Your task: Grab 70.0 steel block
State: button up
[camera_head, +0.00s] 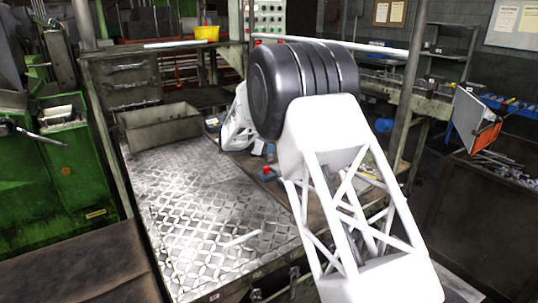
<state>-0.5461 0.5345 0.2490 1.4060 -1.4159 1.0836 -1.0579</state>
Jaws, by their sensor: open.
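No object here can be surely identified as the 70.0 steel block. Small red and blue items (268,173) lie on the brown part of the table, partly behind my arm. My white and black arm crosses the middle and right of the view and covers part of the table. My gripper cannot be made out; it seems hidden behind the arm.
An open metal bin (160,126) stands at the table's back left. A green machine (70,170) is at the left. A yellow bucket (206,34) stands at the back. Posts (408,80) rise near the table. The tabletop's left and middle are mostly clear.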

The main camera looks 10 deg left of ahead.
aim_at(266, 161)
grip_shut()
dwell(0.3)
jog(key=shift+r, duration=0.2)
jog(key=s+d+r, duration=0.2)
jog(key=s+d, duration=0.1)
jog(key=s, duration=0.4)
jog(key=s+d+r, duration=0.2)
jog(key=s+d, duration=0.1)
jog(key=s, duration=0.4)
jog(key=shift+s+r, duration=0.35)
jog(key=shift+s, duration=0.05)
dwell(0.7)
